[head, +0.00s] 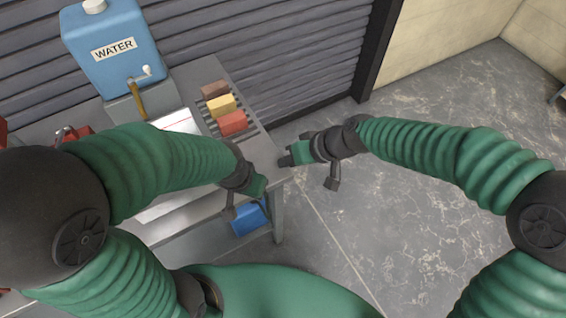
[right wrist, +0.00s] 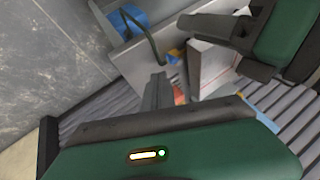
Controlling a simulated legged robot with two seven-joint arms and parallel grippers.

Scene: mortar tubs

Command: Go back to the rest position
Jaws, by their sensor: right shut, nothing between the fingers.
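My right gripper (head: 287,158) shows in the head view, coming in from the right. It is shut and empty, just off the right edge of the grey table (head: 276,190), over or beside the floor. My left gripper (head: 256,192) is over the front right part of the same table, to the left of the right one and a little nearer. Its fingers are too small and dark to tell whether they are apart. In the right wrist view, my green hand housing fills the bottom and a grey finger part (right wrist: 157,92) points up toward the table.
A blue water container (head: 113,50) with a tap stands at the back left. Brown, yellow and red blocks (head: 233,123) lie on a rack at the back right. A blue bucket (head: 247,219) sits low beneath the tabletop. The floor (head: 410,225) at right is clear.

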